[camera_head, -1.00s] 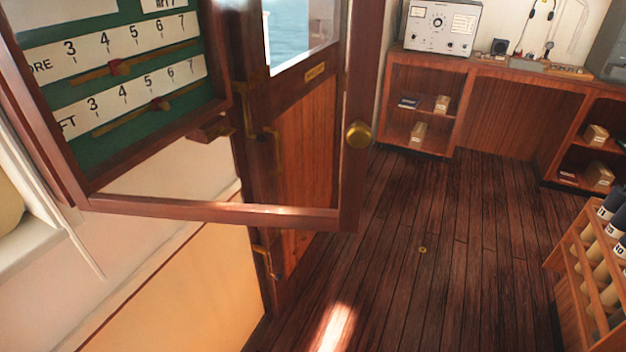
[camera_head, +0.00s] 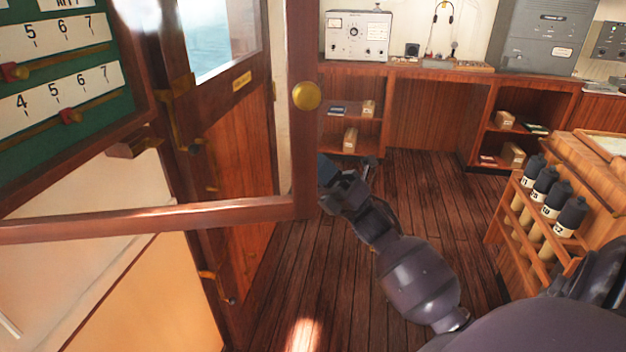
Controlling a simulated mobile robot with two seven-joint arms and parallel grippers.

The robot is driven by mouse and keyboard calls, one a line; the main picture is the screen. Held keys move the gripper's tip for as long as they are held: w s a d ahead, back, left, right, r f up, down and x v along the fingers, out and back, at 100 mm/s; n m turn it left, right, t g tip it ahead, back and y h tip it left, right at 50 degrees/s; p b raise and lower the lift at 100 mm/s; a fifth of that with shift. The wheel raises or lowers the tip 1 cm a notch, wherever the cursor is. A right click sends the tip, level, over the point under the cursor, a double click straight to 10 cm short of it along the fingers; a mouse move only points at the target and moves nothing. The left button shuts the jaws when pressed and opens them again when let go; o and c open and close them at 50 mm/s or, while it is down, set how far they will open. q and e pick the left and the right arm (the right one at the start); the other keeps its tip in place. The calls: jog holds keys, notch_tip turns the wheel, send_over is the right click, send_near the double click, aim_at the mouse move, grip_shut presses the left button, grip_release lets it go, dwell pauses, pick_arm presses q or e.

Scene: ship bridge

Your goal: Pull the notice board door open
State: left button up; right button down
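The notice board (camera_head: 60,118) is at the left, a green panel in a wooden frame with numbered white strips and sliding markers. Its glazed wooden door (camera_head: 180,217) stands swung out from the board and reaches past its right edge. A round brass knob (camera_head: 306,96) is on the door's right stile. My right gripper (camera_head: 345,168) is below and right of the knob, just beside the stile's lower end. Its dark fingers look spread, with nothing seen between them; it appears apart from the knob. My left gripper is not in view.
A wooden cabin door (camera_head: 240,150) with a window stands behind the glass. A rack of dark-capped rolls (camera_head: 545,215) stands at the right, near my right arm. Shelves with a grey instrument (camera_head: 358,36) line the back. The plank floor between is clear.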

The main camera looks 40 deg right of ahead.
jog(key=s+d+r+m+g+b, duration=0.1)
jog(key=s+r+m+g+b, duration=0.3)
jog(key=m+g, duration=1)
jog(key=s+d+r+m+g+b, duration=0.1)
jog(key=r+m+g, duration=0.4)
jog(key=m+g, duration=0.9)
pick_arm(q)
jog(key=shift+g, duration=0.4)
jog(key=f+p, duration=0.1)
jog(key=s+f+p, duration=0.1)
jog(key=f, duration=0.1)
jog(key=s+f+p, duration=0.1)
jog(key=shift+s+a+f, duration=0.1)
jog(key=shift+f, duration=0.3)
pick_arm(e)
jog(key=s+a+m+t, duration=0.2)
jog(key=s+a, duration=0.4)
jog(key=a, duration=0.6)
jog(key=shift+s, duration=0.25)
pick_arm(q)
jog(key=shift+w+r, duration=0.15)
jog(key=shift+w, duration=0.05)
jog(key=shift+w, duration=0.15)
pick_arm(e)
jog(key=shift+m, duration=0.3)
